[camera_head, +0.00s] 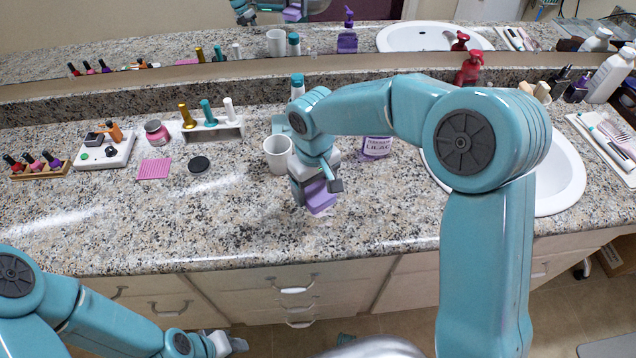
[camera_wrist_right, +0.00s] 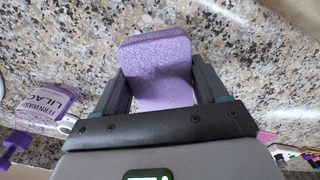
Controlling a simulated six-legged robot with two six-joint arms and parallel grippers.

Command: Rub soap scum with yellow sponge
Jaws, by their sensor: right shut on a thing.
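My right gripper (camera_head: 318,192) is shut on a purple sponge (camera_head: 321,197) low over the granite counter, right of the white cup. In the right wrist view the purple sponge (camera_wrist_right: 157,62) sits between both fingers and sticks out past them. I cannot tell whether its end touches the counter. No yellow sponge shows. A faint whitish smear (camera_wrist_right: 240,14), perhaps the soap scum, lies on the granite just beyond the sponge in the right wrist view. My left gripper (camera_head: 236,343) is low in front of the cabinet, below the counter; its jaw opening is unclear.
A white cup (camera_head: 278,155) and a purple lilac bottle (camera_head: 376,147) stand close to the right gripper. The sink (camera_head: 565,170) is to the right. Nail polishes, a pink pad (camera_head: 154,169) and a black lid (camera_head: 198,164) are left. The front counter is clear.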

